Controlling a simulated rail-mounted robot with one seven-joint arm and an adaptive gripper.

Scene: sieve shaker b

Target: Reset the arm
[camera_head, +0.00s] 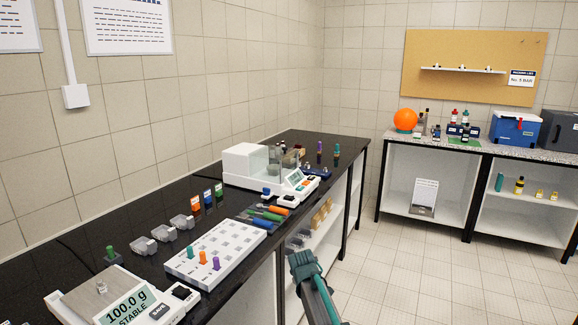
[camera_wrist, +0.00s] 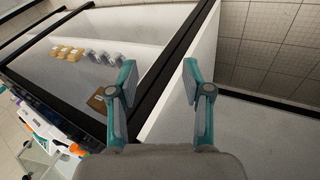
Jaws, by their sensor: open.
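My gripper is open and empty in the wrist view (camera_wrist: 160,82), its two teal fingers spread apart with nothing between them. The wrist view looks past it at the bench's side and lower shelves. In the head view my arm (camera_head: 312,285) is at the bottom centre, in front of the black bench (camera_head: 120,225) and over the floor side. The gripper's fingertips cannot be made out clearly in the head view. My arm appears apart from the things on the bench top.
The bench holds a balance (camera_head: 100,300), a white peg rack (camera_head: 215,250), hand tools (camera_head: 265,213) and a second balance with a glass chamber (camera_head: 270,170). Shelves below hold small boxes (camera_wrist: 68,53). A side bench (camera_head: 470,145) stands at back right. The tiled floor (camera_head: 420,270) is clear.

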